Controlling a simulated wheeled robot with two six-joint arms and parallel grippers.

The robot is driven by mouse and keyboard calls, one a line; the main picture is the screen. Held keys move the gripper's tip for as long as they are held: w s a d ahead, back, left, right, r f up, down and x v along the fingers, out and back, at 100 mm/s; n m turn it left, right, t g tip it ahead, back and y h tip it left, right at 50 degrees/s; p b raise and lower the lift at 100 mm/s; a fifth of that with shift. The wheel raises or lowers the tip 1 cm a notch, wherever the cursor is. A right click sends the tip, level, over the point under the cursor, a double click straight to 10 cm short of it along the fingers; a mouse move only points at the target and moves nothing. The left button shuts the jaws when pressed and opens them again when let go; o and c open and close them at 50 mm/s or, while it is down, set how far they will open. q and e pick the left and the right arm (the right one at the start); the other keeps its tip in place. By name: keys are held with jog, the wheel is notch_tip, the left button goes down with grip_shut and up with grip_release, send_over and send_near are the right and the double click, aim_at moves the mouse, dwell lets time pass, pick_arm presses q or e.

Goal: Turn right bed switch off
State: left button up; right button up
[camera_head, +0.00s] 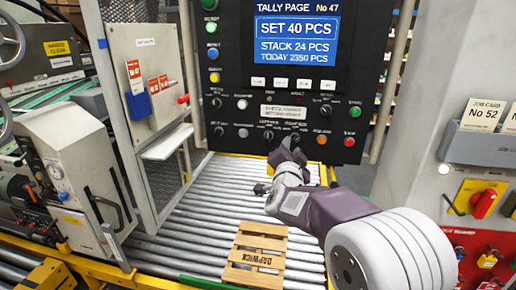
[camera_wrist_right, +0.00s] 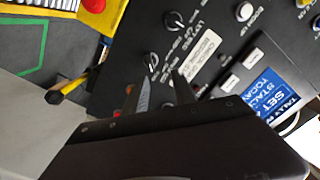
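The right bed switch (camera_wrist_right: 152,62) is a small black rotary knob on the dark control panel. In the right wrist view it lies just beyond my right fingertips; the head view has it hidden or nearly hidden behind my right gripper (camera_head: 287,152). My right gripper (camera_wrist_right: 162,77) also shows in the wrist view, its two fingers apart with nothing seen between them. I cannot tell whether a finger touches the knob, nor which way it points. The left bed switch (camera_wrist_right: 174,20) is a similar knob beside it. My left gripper is not in view.
The panel also carries a screen (camera_head: 297,33), a white label plate (camera_head: 284,111), an orange button (camera_head: 322,139) and a red button (camera_head: 349,141) close by. Below are a roller bed (camera_head: 190,215) and a wooden pallet (camera_head: 255,258). A guard door (camera_head: 145,60) stands left.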

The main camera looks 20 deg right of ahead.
aim_at(296, 140)
jog(key=x, duration=0.3)
jog(key=f+x, duration=0.1)
jog(key=x, duration=0.2)
jog(key=d+x, duration=0.1)
jog(key=x, duration=0.1)
jog(key=shift+d+f, duration=0.2)
jog(key=shift+f, duration=0.1)
grip_shut()
